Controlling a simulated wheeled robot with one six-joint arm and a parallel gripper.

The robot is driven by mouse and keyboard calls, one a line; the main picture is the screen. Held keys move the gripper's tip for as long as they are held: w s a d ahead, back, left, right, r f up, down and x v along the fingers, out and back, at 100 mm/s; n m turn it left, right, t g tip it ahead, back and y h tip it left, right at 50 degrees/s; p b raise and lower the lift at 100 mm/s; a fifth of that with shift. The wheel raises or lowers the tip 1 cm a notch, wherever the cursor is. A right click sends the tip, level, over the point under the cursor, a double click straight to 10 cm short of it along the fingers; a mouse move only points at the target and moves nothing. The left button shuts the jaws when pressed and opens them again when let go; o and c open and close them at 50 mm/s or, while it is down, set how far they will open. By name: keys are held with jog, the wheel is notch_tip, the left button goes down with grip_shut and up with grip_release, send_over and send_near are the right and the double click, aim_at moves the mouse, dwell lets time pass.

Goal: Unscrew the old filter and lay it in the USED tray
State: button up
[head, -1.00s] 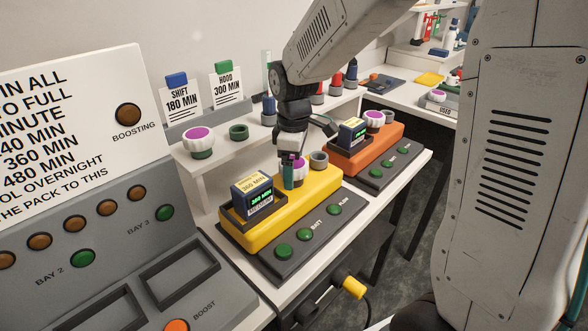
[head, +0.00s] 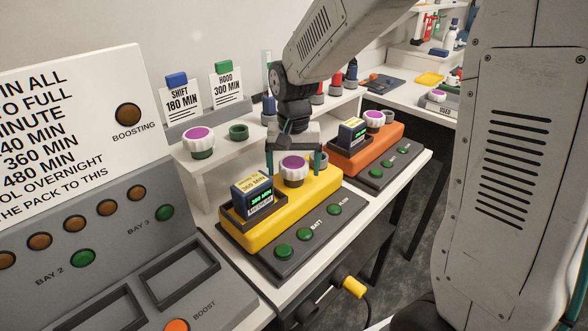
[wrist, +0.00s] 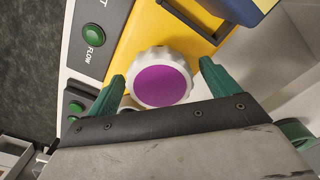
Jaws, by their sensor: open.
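The filter on the yellow unit (head: 318,205) is a white ribbed cap with a purple top (head: 293,163). It sits upright on the unit, and it also fills the middle of the wrist view (wrist: 160,85). My gripper (head: 294,160) is open above the unit, its green fingers on either side of the filter. In the wrist view its fingertips (wrist: 162,72) flank the cap, with gaps showing on both sides. The USED tray (head: 447,111) is a grey tray on the far right bench, with a purple-topped filter (head: 438,96) in it.
A purple-topped filter (head: 199,138) and a green ring (head: 238,132) stand on the white shelf. The orange unit (head: 372,155) is just right of my gripper. A battery pack (head: 253,193) rises from the yellow unit, left of the filter. The charger panel fills the left foreground.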

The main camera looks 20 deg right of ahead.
jog(key=m, duration=1.2)
jog(key=c, duration=1.1)
jog(key=n, duration=1.7)
jog(key=shift+r, duration=0.1)
jog(key=n, duration=0.4)
jog(key=shift+n, duration=0.3)
jog(key=o, duration=1.1)
